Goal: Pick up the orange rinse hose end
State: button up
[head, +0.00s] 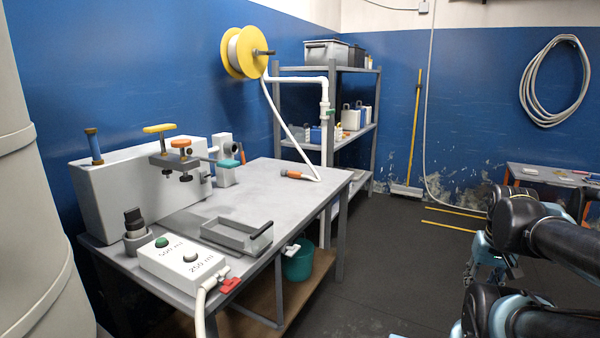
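The orange rinse hose end (293,174) lies on the grey workbench top (262,198), near its far right part. A white hose (289,128) runs from it up to a yellow reel (243,53) on the blue wall. My arm is at the right edge of the head view, well to the right of the bench. What looks like my gripper (487,272) hangs low over the floor, partly hidden by arm links. It is far from the hose end, and its fingers are too small and dark to read.
The bench also holds a grey machine (105,193) with clamps, a shallow metal tray (222,236) and a white button box (183,262). A shelf rack (277,110) stands behind the bench. A teal bucket (299,262) is under it. Dark floor (385,265) between bench and arm is open.

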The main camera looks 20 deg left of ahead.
aim_at(291, 174)
jog(key=u, duration=0.25)
jog(key=i, duration=1.1)
jog(key=u, duration=0.55)
jog(key=i, duration=0.35)
jog(key=u, duration=0.25)
